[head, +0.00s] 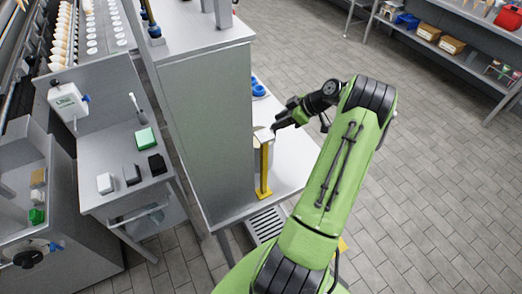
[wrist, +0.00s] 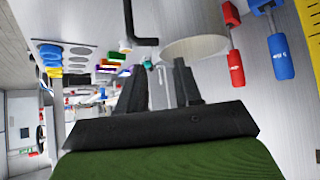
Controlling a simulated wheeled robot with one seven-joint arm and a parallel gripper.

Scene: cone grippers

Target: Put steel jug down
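My gripper (head: 282,122) hangs over the lower worktop, next to the tall grey cabinet side. In the wrist view its two dark fingers (wrist: 157,78) stand apart, with a light grey area between them. I cannot tell whether that area is a held part or the background. A pale rounded body (head: 262,141) shows under the gripper in the head view, partly behind a yellow upright piece. It may be the steel jug, but I cannot make out a handle or spout. A pale oval (wrist: 195,48) lies just beyond the fingers in the wrist view.
The yellow upright (head: 265,168) stands close below my gripper. Blue round items (head: 258,88) lie farther back on the worktop (head: 290,165), whose right part is bare. The cabinet (head: 205,120) blocks the left. Red (wrist: 235,68) and blue (wrist: 282,58) handles are at right in the wrist view.

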